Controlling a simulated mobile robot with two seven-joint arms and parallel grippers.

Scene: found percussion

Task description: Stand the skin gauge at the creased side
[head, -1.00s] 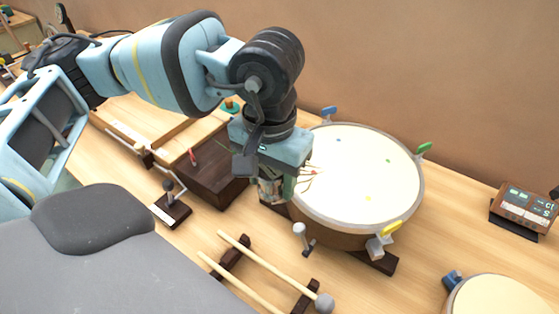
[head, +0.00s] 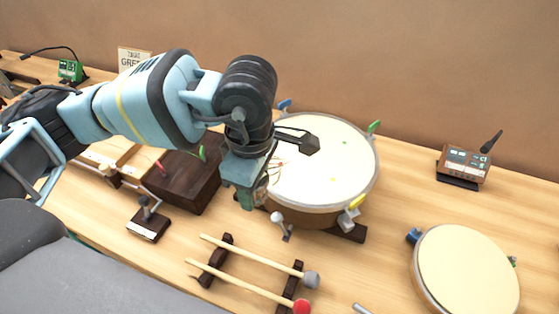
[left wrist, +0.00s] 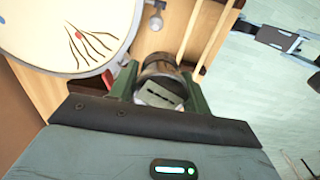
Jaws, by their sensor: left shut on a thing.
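My left gripper (head: 254,198) is low at the near left rim of the large drum (head: 335,178), pointing down. In the left wrist view its green fingers (left wrist: 160,88) are shut on the skin gauge (left wrist: 160,72), a small round body with a metallic and dark side and a pale slotted face. In the head view the gauge is mostly hidden by the gripper. The creased side (left wrist: 88,42) of the drum skin shows dark crease lines fanning from a red spot, right beside the gripper. I cannot tell whether the gauge touches anything. My right gripper may be the grey and black part (left wrist: 278,40) at upper right.
Two mallets (head: 250,262) lie on a dark rack in front. A dark wooden box (head: 185,178) and a small lever stand (head: 148,222) are left of the gripper. A smaller drum (head: 465,270) and a brown display box (head: 464,165) stand right. Coloured lugs ring the large drum.

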